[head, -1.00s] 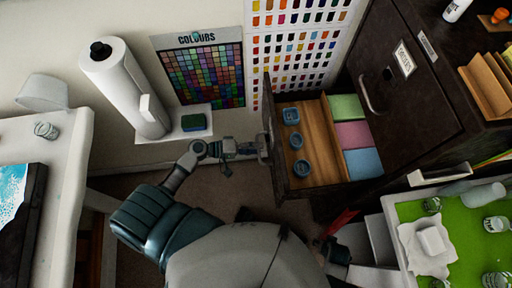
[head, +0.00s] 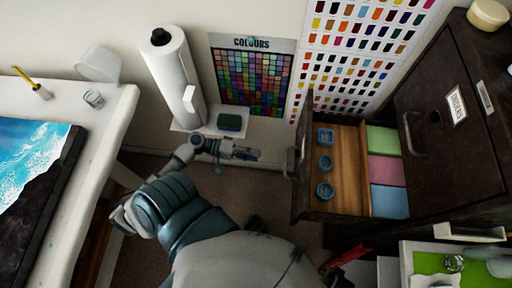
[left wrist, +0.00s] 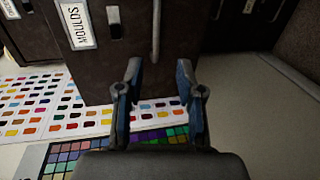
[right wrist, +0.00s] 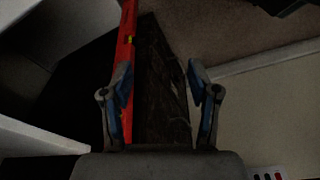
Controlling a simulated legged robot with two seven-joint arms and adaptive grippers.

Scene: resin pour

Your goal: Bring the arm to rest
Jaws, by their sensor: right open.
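My left gripper (head: 250,155) is in front of the wall, left of the open drawer (head: 340,208). A gap shows between it and the drawer's handle (head: 289,163). In the left wrist view its two fingers (left wrist: 158,80) are apart with nothing between them. My right gripper (right wrist: 158,78) is open and empty in the right wrist view, above a dark narrow surface beside a red object (right wrist: 127,40). I cannot make out the right gripper in the head view.
A paper roll (head: 175,80) and a green sponge (head: 229,122) stand near the wall. A white table (head: 112,130) is at left, a green-topped one (head: 422,262) at lower right.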

